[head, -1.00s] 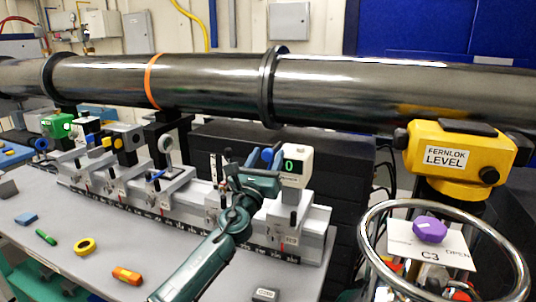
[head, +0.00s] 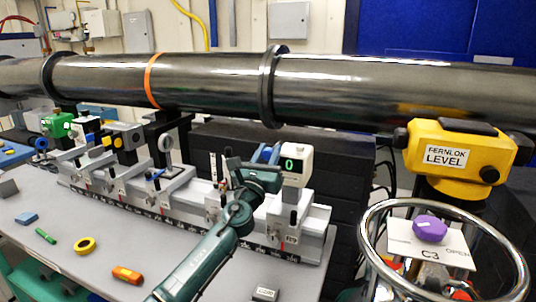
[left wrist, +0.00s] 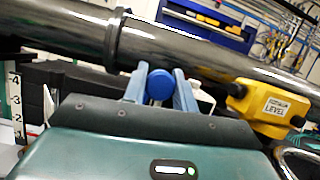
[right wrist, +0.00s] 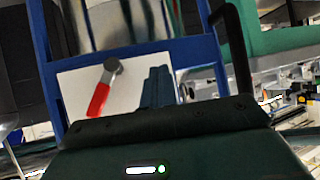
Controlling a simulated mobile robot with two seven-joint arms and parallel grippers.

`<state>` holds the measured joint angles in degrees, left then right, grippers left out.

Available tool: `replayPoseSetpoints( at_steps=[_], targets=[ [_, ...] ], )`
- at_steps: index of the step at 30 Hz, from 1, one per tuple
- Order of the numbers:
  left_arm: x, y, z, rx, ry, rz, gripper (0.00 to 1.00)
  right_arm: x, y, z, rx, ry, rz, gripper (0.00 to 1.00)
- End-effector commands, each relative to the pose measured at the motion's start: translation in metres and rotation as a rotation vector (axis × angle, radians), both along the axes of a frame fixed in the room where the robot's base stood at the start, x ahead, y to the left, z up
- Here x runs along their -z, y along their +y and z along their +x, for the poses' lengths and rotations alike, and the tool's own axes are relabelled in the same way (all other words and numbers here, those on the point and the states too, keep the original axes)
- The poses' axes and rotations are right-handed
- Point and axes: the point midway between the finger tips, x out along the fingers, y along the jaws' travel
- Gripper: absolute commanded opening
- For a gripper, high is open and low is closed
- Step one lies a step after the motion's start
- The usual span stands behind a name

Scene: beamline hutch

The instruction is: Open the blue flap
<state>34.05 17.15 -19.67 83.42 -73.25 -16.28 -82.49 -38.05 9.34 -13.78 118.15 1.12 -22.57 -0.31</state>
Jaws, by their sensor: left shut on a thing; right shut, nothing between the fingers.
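My left gripper (head: 267,154) is over the right end of the bench rail, beside a small white device with a green "0" display (head: 291,165). In the left wrist view its two pale blue fingers (left wrist: 159,72) are shut on a darker blue round-faced piece (left wrist: 160,86). This piece seems to be the blue flap; its shape and hinge are mostly hidden. My right gripper (right wrist: 157,78) shows only in the right wrist view, with its blue fingers shut together and nothing between them.
The black beam pipe (head: 365,85) runs behind and above the rail. A yellow level (head: 455,155) and a chrome ring (head: 368,215) stand at right. Several small parts lie on the bench. In the right wrist view, a red-handled lever (right wrist: 98,99) lies on a white panel.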

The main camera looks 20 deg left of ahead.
Motion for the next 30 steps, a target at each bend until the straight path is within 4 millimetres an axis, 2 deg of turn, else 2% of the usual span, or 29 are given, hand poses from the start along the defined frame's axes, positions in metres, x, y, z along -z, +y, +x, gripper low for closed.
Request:
replayPoseSetpoints(
  at_steps=[8,14,21,22,30],
  targets=[
    [0.0003,0.0002,-0.0001,0.000,0.000,0.003,0.00,0.0030,0.0002,-0.0020,-0.001,0.007,-0.001,0.00],
    [-0.0002,0.0007,0.0000,0.000,-0.004,0.122,0.00,0.0035,0.0002,-0.0030,0.000,0.010,-0.001,0.00],
    [0.0001,0.0001,-0.0001,0.000,-0.004,0.125,0.00,0.0037,0.0003,-0.0031,0.000,0.010,-0.001,0.00],
    [0.0001,0.0001,-0.0001,0.000,-0.004,0.125,0.30,0.0037,0.0003,-0.0031,0.000,0.010,-0.001,0.00],
    [0.0002,0.0000,0.0000,0.000,-0.004,0.125,0.49,0.0034,0.0002,-0.0029,0.000,0.010,-0.001,0.00]
  ],
)
